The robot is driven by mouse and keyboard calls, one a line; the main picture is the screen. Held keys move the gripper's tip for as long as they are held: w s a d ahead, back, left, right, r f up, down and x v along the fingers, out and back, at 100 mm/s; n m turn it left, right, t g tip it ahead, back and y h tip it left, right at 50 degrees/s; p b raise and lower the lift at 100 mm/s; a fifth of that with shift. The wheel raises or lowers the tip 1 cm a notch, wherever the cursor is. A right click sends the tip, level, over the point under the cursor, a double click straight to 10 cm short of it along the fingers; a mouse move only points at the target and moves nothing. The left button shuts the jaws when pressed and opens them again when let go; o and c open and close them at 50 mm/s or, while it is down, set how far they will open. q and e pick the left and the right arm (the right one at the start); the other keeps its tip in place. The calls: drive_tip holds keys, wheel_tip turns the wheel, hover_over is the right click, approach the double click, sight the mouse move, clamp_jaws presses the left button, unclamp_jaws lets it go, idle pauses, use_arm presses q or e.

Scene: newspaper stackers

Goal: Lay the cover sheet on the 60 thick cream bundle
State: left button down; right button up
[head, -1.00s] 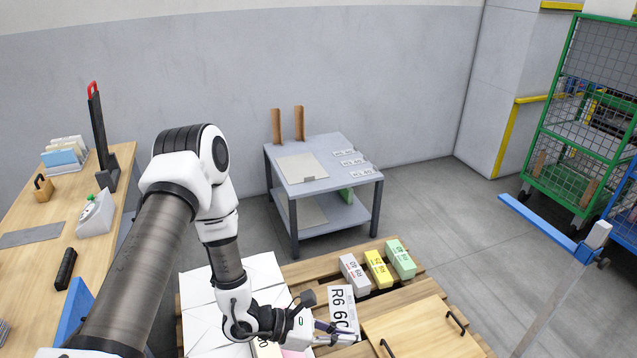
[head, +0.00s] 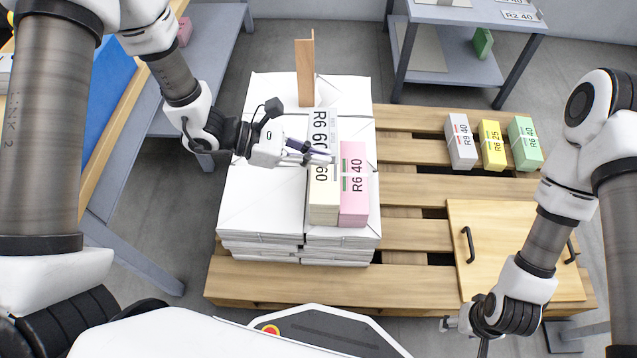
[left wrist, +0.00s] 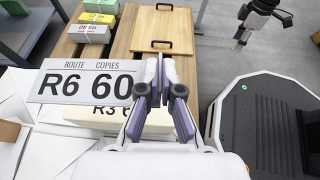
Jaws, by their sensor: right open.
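The white cover sheet (head: 321,128), printed R6 60, is in my left gripper (head: 322,158) at the sheet's near edge. In the left wrist view the sheet (left wrist: 84,82) extends left from the fingers (left wrist: 163,90). The thick cream bundle (head: 323,207) lies on the white paper stacks, beneath and nearer than the sheet, which hides its far part. Part of its label shows in the left wrist view (left wrist: 108,112). I cannot tell whether sheet and bundle touch. My right gripper (head: 463,326) is open and empty by the pallet's front right.
A pink bundle (head: 354,200) lies directly right of the cream one. A wooden upright (head: 305,72) stands at the stacks' back. Grey, yellow (head: 492,146) and green bundles lie at the pallet's back right, behind a handled board (head: 510,245). Bare pallet slats (head: 412,190) lie between.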

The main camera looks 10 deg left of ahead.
sight(319, 192)
use_arm(q)
drive_tip(key=shift+d+f+g+b, duration=0.25)
drive_tip(key=shift+f+g+b, duration=0.05)
drive_tip(key=shift+f, duration=0.5)
drive_tip(key=shift+s+r, duration=0.1)
drive_tip(key=shift+r, duration=0.15)
use_arm(e)
drive_tip(key=shift+f, duration=0.8)
use_arm(q)
wheel_tip(319, 192, down, 8)
drive_tip(key=b, duration=0.6)
use_arm(e)
wheel_tip(319, 192, down, 6)
drive_tip(key=shift+f, duration=0.2)
use_arm(q)
drive_tip(key=shift+f+b, duration=0.45)
drive_tip(key=shift+f, duration=0.1)
use_arm(e)
drive_tip(key=shift+f, duration=0.45)
use_arm(q)
drive_tip(key=c, duration=1.2)
unclamp_jaws()
drive_tip(key=shift+c, duration=0.2)
